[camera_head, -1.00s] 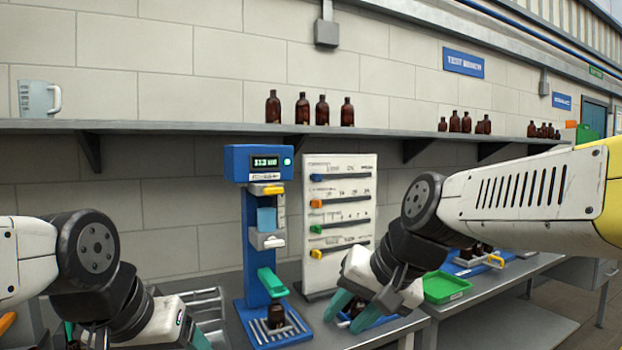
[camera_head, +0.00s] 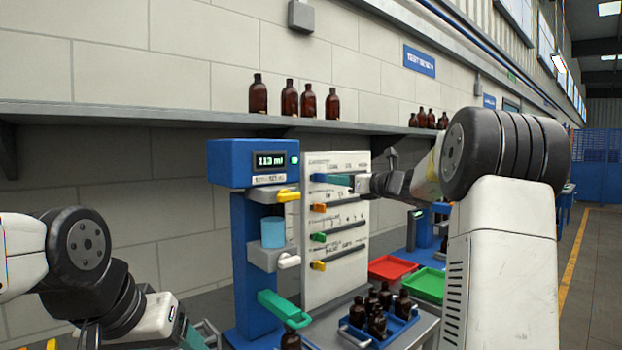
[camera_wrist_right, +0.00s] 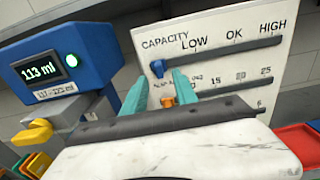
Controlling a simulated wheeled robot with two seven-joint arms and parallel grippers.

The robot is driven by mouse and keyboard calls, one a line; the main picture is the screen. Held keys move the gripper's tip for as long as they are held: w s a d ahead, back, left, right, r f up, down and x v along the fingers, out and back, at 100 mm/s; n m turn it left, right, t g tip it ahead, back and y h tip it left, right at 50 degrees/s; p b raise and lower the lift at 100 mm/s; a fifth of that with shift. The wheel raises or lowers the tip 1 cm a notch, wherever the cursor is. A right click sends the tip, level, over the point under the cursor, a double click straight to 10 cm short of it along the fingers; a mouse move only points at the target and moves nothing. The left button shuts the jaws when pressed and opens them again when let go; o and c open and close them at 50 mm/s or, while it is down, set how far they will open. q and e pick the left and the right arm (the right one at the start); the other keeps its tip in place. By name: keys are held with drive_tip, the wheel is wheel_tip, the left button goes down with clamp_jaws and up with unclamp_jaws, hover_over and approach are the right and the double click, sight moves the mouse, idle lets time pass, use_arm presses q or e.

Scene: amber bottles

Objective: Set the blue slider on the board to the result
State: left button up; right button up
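The white board (camera_head: 335,270) stands upright beside the blue measuring machine (camera_head: 243,240). The blue slider (camera_head: 318,177) is at the left end of the top slot, left of LOW; the row reads CAPACITY, LOW, OK, HIGH. The machine's display (camera_head: 270,164) reads 113 ml. My right gripper (camera_head: 338,181) is at the board by the blue slider. In the right wrist view its teal fingers are apart, with the blue slider (camera_wrist_right: 157,68) showing between their tips; contact cannot be told. My left gripper (camera_head: 192,338) is low at the left, its fingertips partly cut off.
Orange (camera_head: 319,207), green (camera_head: 318,237) and yellow (camera_head: 318,265) sliders sit at the left of the lower slots. A blue tray (camera_head: 400,331) of amber bottles stands below. Red (camera_head: 393,267) and green (camera_head: 427,284) trays lie to the right. A shelf (camera_head: 150,117) runs above.

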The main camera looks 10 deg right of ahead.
sight(322, 177)
drive_tip(key=x, duration=0.7)
drive_tip(key=shift+w+a+r, duration=0.1)
drive_tip(key=shift+a, duration=0.1)
clamp_jaws()
idle(1.2)
